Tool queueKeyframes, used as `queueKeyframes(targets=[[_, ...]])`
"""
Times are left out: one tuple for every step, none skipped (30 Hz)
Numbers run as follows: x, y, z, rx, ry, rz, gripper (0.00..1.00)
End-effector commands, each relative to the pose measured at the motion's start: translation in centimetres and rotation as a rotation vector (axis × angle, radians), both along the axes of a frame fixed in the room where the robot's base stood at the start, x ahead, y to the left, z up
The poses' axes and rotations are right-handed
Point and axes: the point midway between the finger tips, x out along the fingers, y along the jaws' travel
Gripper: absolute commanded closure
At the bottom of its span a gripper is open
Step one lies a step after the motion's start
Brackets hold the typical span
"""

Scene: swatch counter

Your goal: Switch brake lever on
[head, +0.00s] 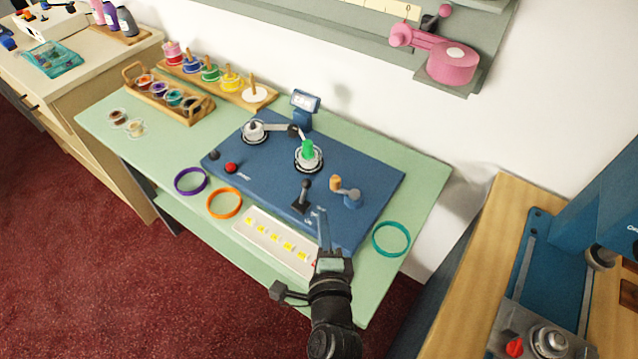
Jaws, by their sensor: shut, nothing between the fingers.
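A small black lever (305,193), which I take to be the brake lever, stands on a dark base on the blue panel (268,185), near its front edge. It looks close to upright; whether it is on or off cannot be told. Small white lettering lies beside its base, too small to read surely. My gripper (322,214) reaches in from the bottom, over the panel's front edge. Its narrow fingers are shut and empty, just right of and below the lever. They look apart from it, though depth is hard to judge. The gripper body hides part of the panel edge.
A crank with an orange knob (336,183) stands right of the lever. Purple (177,184), orange (240,207) and teal (407,245) rings and a white swatch strip (263,247) surround the panel.

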Motion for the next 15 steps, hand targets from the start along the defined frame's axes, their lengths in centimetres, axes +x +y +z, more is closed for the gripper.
queueKeyframes(targets=[[0.0,0.0,0.0,-0.001,0.0,0.0,1.0],[0.0,0.0,0.0,-0.001,-0.001,0.0,1.0],[0.0,0.0,0.0,-0.001,-0.001,0.0,1.0],[0.1,0.0,0.0,-0.001,-0.001,0.001,1.0],[0.2,0.0,0.0,-0.001,-0.001,0.001,1.0],[0.4,0.0,0.0,-0.001,-0.001,0.001,1.0],[0.6,0.0,0.0,-0.001,-0.002,0.001,1.0],[0.9,0.1,0.0,-0.002,-0.003,0.001,1.0],[1.3,0.1,-0.1,-0.002,-0.002,0.001,1.0],[1.7,0.1,-0.2,-0.002,-0.003,0.001,1.0],[2.1,0.1,-0.2,-0.002,-0.003,0.001,1.0],[2.8,0.2,-0.3,-0.002,-0.004,0.002,1.0],[3.3,0.2,-0.5,-0.001,-0.003,0.001,1.0],[3.8,0.2,-0.6,-0.002,-0.004,0.001,1.0],[4.5,0.2,-0.7,-0.002,-0.004,0.001,1.0]])
